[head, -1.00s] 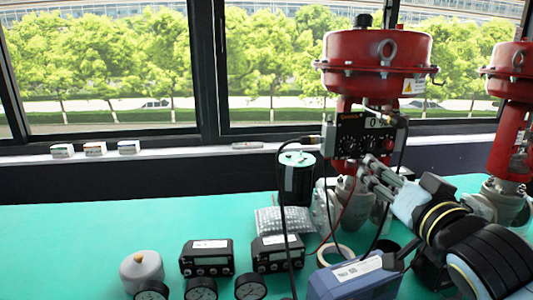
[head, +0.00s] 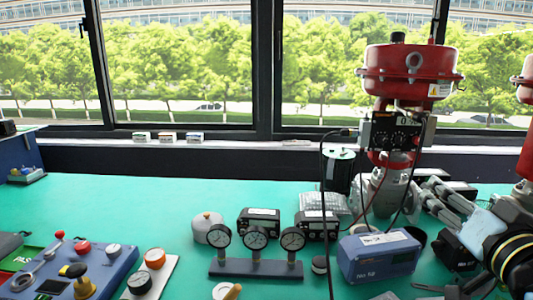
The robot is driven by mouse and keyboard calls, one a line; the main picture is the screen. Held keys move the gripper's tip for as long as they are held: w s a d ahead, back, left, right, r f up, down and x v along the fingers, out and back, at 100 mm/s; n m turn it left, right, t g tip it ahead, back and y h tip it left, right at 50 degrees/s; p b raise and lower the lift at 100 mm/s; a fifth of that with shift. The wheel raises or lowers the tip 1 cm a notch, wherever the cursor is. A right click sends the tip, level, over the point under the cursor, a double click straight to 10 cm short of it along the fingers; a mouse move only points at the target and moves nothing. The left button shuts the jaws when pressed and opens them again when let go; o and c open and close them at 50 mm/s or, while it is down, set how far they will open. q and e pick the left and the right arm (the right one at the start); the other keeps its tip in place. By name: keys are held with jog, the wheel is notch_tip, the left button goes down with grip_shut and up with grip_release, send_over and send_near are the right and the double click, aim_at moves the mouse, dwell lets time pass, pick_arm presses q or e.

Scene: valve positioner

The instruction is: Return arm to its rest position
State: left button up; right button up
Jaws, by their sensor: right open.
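My right gripper (head: 426,194) comes in from the right, its two grey fingers apart and pointing up and left. It is open with nothing between the fingers, over the right part of the green bench. The dark positioner (head: 396,133) is mounted on the red control valve (head: 412,75); the gripper is below and to the right of it, apart from it. A black cable hangs from the positioner's left side. My left gripper is not in view.
A blue-grey instrument box (head: 378,257) stands left of my right arm. A three-gauge stand (head: 255,268), dark boxes and a green-topped canister (head: 338,170) are on the bench. A blue control panel (head: 75,272) is at the lower left. The left middle bench (head: 120,205) is clear.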

jog(key=s+a+f+n+g, duration=0.1)
jog(key=s+f+n+g, duration=0.1)
jog(key=s+f+g, duration=0.5)
jog(key=s+a+f+n+g, duration=0.1)
jog(key=s+f+n+g, duration=0.15)
jog(key=s, duration=0.75)
jog(key=s+a+f+n+g, duration=0.1)
jog(key=s+f+g, duration=0.45)
jog(key=s, duration=0.35)
jog(key=s+d+f+b, duration=0.1)
jog(key=d+f, duration=0.1)
jog(key=f, duration=1.3)
jog(key=s+d+f+b, duration=0.1)
jog(key=s+f+b, duration=0.1)
jog(key=f, duration=1.4)
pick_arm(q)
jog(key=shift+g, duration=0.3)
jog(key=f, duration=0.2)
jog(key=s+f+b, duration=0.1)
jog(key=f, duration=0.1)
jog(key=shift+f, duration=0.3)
pick_arm(e)
jog(key=s+d+f+g, duration=0.1)
jog(key=s+f, duration=1.4)
jog(key=s, duration=0.2)
jog(key=shift+f+g, duration=0.25)
jog(key=shift+g, duration=0.05)
